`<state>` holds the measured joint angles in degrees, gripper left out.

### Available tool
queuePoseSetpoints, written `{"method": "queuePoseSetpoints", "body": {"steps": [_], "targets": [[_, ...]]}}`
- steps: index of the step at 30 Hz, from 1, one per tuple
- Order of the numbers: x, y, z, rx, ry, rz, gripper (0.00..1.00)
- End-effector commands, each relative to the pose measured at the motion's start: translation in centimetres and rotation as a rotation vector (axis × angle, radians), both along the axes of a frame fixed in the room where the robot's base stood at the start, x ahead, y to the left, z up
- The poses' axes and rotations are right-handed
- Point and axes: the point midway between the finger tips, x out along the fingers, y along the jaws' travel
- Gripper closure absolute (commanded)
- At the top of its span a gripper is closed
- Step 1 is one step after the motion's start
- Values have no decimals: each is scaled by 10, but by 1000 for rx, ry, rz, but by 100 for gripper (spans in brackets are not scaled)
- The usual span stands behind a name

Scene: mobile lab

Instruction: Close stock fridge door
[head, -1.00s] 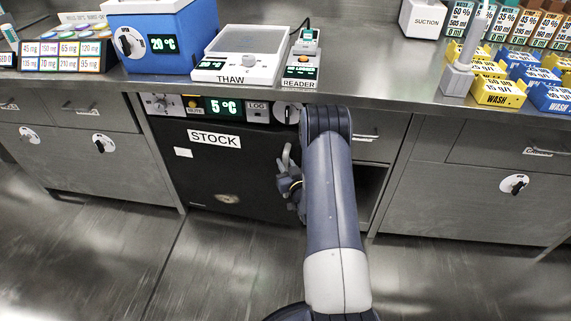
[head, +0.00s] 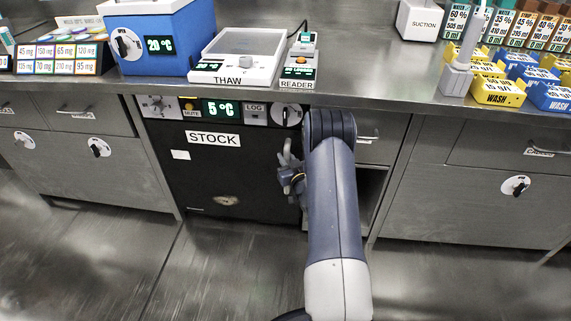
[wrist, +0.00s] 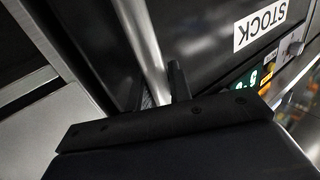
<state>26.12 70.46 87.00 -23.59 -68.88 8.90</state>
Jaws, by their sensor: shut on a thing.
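The stock fridge door (head: 240,175) is the black panel labelled STOCK under the bench, below the control strip reading 5 °C. It looks nearly flush with the fridge front; I cannot tell whether a small gap is left, as my arm covers its right edge. My gripper (head: 288,178) is at the door's right side, shut on the upright door handle (head: 287,153). In the wrist view the silver handle (wrist: 143,45) runs beside a dark gripper finger (wrist: 178,82). The upside-down STOCK label (wrist: 263,22) is at upper right.
The control strip (head: 222,109) with a dial is above the door. A drawer and dark open recess (head: 372,190) are right of my arm. Steel cupboards (head: 90,165) flank the fridge. The floor (head: 210,275) in front is clear.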

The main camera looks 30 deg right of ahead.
Motion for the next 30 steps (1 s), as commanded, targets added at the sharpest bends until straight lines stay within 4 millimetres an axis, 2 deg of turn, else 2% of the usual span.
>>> {"method": "queuePoseSetpoints", "body": {"steps": [5,6,12,20,23,26,30], "targets": [[3,-5,4,-3,-9,-11,100],[3,-5,4,-3,-10,-11,78],[2,-5,4,-3,-10,-12,61],[1,-7,5,-3,-11,-15,61],[-4,-7,4,-3,-8,-16,61],[-18,-5,4,-1,-6,-16,61],[-45,-1,4,-1,-3,-12,61]]}}
